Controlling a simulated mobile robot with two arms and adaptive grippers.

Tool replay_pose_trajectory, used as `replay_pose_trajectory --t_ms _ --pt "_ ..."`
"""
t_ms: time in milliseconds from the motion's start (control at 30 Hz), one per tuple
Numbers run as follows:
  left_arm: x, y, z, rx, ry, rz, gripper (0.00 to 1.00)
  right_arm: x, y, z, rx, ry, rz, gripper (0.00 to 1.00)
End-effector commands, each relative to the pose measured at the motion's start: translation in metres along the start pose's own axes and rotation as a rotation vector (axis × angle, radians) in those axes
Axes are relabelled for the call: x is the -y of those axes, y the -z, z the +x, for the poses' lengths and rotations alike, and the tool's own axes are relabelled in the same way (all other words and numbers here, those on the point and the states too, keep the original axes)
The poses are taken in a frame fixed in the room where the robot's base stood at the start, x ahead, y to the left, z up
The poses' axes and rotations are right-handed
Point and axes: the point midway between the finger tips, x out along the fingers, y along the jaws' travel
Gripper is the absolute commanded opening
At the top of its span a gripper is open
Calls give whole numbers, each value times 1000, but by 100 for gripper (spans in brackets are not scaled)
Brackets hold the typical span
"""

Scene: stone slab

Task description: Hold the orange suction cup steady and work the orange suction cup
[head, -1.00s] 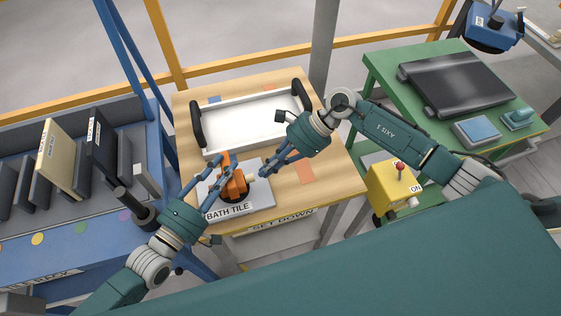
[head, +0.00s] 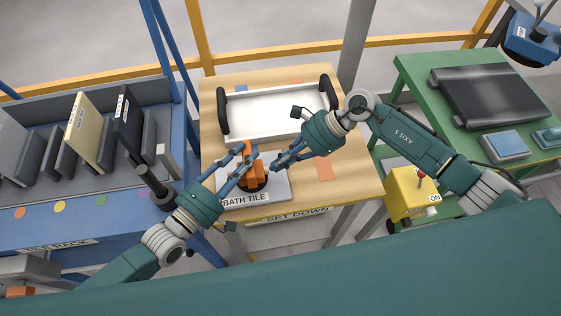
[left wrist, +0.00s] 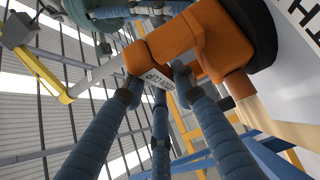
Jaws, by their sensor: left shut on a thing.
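The orange suction cup (head: 257,174) stands on the white tile (head: 277,188) labelled BATH TILE, on the wooden table. My left gripper (head: 243,166) reaches it from the left and is shut on its orange body. In the left wrist view, my left gripper's blue fingers (left wrist: 155,84) meet the orange suction cup (left wrist: 178,38) at its labelled part, and its dark round base is at the upper right. My right gripper (head: 276,160) is just right of the cup, close to it. Whether it touches, and how far its fingers are apart, is unclear.
A white tray (head: 274,112) with black handles lies behind the tile. A blue rack (head: 108,207) with upright tiles stands at the left. A green bench (head: 412,68) and a yellow switch box (head: 405,192) stand at the right. An orange patch (head: 324,168) marks bare tabletop.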

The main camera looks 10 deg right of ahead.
Motion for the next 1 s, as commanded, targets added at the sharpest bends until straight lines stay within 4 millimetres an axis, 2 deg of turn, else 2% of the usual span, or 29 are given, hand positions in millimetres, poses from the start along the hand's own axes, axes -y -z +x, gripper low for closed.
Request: replay_pose_trajectory --t_ms 133,267,400,633,800,1000 --pt "2 -1 0 1 5 -3 0 0 10 -11 0 1 2 0" --pt "2 -1 0 1 6 -3 0 0 31 -30 -3 3 5 0" --pt "2 -1 0 1 6 -3 0 1 29 -66 -3 5 -1 0" --pt "3 -1 0 1 6 -3 0 0 29 -109 -2 3 -1 0" --pt "3 -1 0 1 5 -3 0 0 28 -125 -1 0 0 0" --pt "2 -1 -1 1 5 -3 0 0 28 -128 -1 0 -1 0"
